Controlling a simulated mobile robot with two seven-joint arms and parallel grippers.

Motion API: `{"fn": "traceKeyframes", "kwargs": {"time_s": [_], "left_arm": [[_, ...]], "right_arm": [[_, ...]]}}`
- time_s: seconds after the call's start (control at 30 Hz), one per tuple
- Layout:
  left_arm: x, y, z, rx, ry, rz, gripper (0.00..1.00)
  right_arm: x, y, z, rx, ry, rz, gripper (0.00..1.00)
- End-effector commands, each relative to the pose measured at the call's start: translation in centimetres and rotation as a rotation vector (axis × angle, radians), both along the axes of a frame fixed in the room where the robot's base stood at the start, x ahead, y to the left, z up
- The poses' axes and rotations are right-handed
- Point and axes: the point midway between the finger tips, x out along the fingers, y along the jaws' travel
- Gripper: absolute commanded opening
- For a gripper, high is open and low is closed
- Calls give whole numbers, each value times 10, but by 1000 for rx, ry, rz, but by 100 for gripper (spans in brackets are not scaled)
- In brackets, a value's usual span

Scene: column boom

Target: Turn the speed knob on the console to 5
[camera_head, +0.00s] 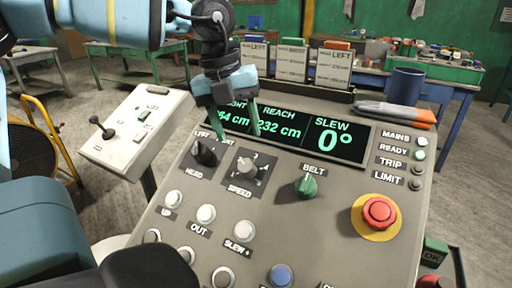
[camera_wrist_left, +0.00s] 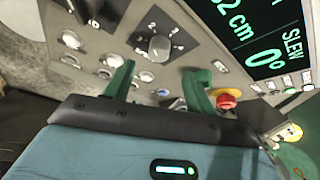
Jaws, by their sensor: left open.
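The speed knob (camera_head: 247,169) is a grey knob on a dark square plate marked SPEED, with a numbered dial, on the sloping console (camera_head: 335,240). Its exact setting is too small to read surely. My left gripper (camera_head: 236,126) is open and empty, its green fingers pointing down above and behind the knob, over the lower edge of the display, apart from the knob. In the left wrist view the knob (camera_wrist_left: 159,47) lies beyond the open fingers (camera_wrist_left: 160,84), with nothing between them. My right gripper does not show.
The black HEAD knob (camera_head: 205,152) sits close left of the speed knob, and the green BELT knob (camera_head: 306,186) right. A red emergency button (camera_head: 380,211) is farther right. Several push buttons lie in front. The display (camera_head: 335,140) reads SLEW 0°.

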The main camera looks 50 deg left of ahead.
Motion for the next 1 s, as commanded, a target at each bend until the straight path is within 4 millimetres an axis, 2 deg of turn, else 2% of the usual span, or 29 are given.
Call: {"fn": "traceKeyframes", "kwargs": {"time_s": [0.27, 0.7, 1.0], "left_arm": [[0, -1, -5, 0, 1, 0, 55], [8, -9, -63, -1, 3, -1, 55], [10, -11, -77, -1, 1, 0, 55]], "right_arm": [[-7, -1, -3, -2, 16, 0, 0], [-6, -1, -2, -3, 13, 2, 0], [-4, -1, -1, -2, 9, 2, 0]]}}
